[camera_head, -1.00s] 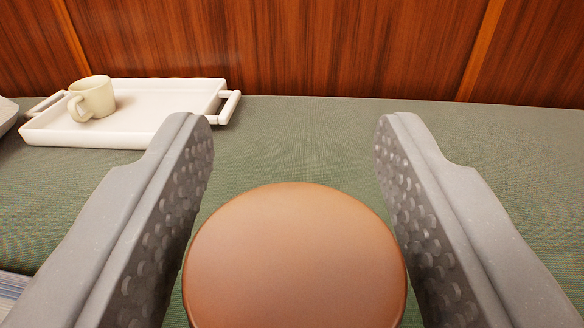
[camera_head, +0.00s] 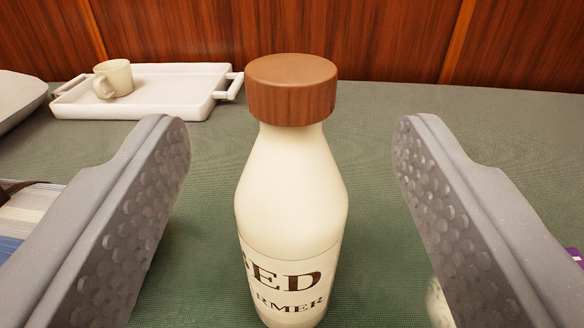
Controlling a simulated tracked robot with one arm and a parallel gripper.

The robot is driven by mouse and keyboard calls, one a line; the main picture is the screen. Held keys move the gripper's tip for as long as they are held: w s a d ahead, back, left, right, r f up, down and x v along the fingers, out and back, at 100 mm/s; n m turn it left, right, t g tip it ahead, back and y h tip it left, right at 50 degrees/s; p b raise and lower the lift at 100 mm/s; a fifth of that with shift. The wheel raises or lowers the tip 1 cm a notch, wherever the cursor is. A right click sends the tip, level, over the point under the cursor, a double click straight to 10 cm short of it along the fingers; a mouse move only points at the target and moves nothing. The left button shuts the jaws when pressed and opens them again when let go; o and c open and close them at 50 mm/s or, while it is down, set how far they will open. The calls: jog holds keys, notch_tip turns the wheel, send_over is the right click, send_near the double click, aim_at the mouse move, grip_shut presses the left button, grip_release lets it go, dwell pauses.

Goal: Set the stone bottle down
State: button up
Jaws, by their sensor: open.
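The stone bottle (camera_head: 291,190) is cream with dark lettering and a brown wooden cap (camera_head: 291,88). It stands upright on the green cloth surface (camera_head: 400,115), in the middle of the view. Its lower end is cut off by the bottom edge of the picture. My gripper (camera_head: 285,125) is open. One finger is at the left and the other at the right of the bottle, with a clear gap on both sides, so neither touches it.
A white tray (camera_head: 180,105) with a cream mug (camera_head: 113,78) on it is at the back left. A pale cushion-like thing (camera_head: 18,100) is at the left edge. Striped cloth (camera_head: 28,212) lies at lower left. A wood-panelled wall closes the back. The green surface at the back right is clear.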

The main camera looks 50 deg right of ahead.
jog(key=p+v, duration=0.4)
jog(key=p, duration=0.2)
jog(key=shift+s+a, duration=0.3)
jog(key=shift+c, duration=0.2)
dwell(0.3)
grip_shut()
dwell(1.4)
